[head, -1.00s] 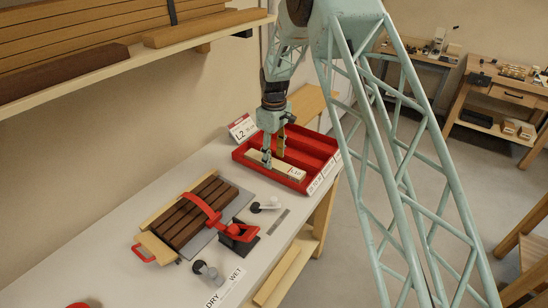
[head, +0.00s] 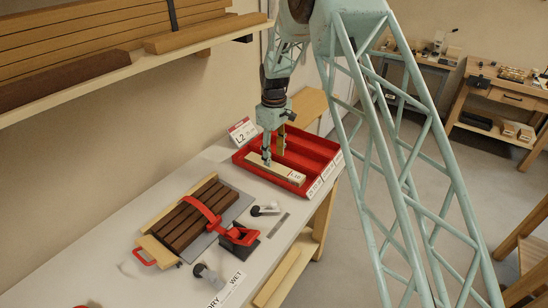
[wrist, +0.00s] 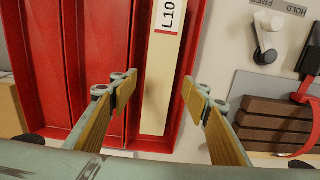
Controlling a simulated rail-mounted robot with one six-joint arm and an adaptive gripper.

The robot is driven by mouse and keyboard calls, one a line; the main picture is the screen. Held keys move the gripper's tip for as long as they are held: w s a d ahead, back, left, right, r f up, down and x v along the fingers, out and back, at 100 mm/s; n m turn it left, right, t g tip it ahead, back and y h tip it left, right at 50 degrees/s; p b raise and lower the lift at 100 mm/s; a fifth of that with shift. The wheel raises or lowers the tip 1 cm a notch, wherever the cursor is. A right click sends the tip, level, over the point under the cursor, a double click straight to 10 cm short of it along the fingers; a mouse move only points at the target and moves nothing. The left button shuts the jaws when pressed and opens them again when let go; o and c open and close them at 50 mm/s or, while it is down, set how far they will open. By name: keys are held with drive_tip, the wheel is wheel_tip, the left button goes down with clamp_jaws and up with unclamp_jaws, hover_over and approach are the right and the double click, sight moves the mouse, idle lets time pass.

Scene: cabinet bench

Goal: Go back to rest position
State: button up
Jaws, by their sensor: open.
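A pale wooden block (head: 283,172) labelled L10 lies in the near compartment of the red tray (head: 314,150). My gripper (head: 273,156) is above the tray at that block, with its fingers apart. In the wrist view my gripper (wrist: 162,93) is open, with one fingertip on each side of the block (wrist: 160,90) and gaps between the fingers and the block. The upper face and label of the block are in plain sight.
A clamped stack of dark slats (head: 190,217) with a red strap lies on the bench, left of the tray. Grey-white toggle handles (head: 266,209) stand beside it. A shelf with long boards (head: 100,45) runs above at the left. An L2 sign (head: 242,131) stands behind the tray.

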wheel_tip(320, 180, up, 7)
drive_tip(key=p, duration=0.2)
drive_tip(key=shift+r+p, duration=0.15)
drive_tip(key=shift+p, duration=0.2)
idle(0.7)
idle(0.4)
